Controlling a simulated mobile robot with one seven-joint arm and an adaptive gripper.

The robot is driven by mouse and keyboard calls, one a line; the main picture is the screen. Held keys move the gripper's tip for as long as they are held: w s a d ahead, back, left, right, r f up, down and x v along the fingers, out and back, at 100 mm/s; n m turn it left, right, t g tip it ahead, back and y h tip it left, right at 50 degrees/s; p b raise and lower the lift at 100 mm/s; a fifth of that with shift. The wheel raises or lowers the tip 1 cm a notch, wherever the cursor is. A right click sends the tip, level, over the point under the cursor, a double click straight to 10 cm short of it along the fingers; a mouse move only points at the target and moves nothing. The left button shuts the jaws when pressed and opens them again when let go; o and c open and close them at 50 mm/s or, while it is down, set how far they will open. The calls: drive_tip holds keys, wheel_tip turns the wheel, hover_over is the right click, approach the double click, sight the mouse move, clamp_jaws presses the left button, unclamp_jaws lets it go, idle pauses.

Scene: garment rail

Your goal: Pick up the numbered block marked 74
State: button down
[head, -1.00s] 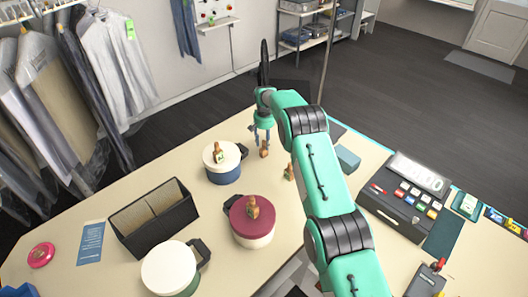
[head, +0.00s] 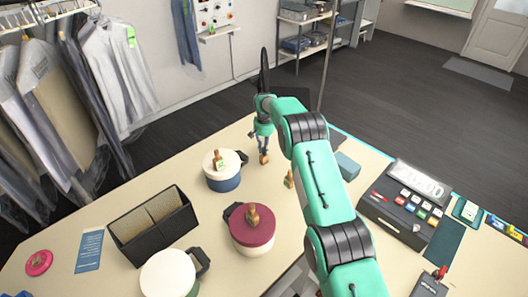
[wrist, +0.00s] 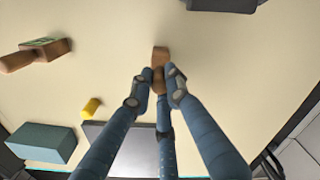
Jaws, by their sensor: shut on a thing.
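My gripper (head: 264,149) is shut on a small brown wooden block (head: 264,158), over the far part of the cream table. The wrist view shows the block (wrist: 160,54) between the blue fingertips (wrist: 160,80); no number is readable on it. Similar brown blocks with pale or green labels stand on the white-lidded blue pot (head: 219,162) and on the maroon-lidded pot (head: 252,216). Another block (head: 289,179) stands on the table beside my arm, partly hidden by it. I cannot read any of their numbers. I cannot tell whether the held block touches the table.
A black divided box (head: 150,228) and another white-lidded pot (head: 167,275) stand at front left. A teal box (head: 347,166) and a card terminal or till (head: 404,205) lie right of my arm. A yellow piece (wrist: 91,107) lies near my fingers. Garments hang at left.

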drive_tip(key=shift+r+b, duration=0.35)
drive_tip(key=shift+r, duration=1.1)
drive_tip(key=shift+s+r, duration=0.1)
drive_tip(key=shift+s, duration=0.05)
drive_tip(key=s+d+b, duration=0.1)
drive_tip(key=s, duration=0.6)
drive_tip(key=s+d+r+b, duration=0.1)
drive_tip(key=s+d, duration=0.1)
drive_tip(key=s, duration=0.6)
drive_tip(key=shift+s+d+r, duration=0.15)
drive_tip(key=shift+d+r, duration=0.1)
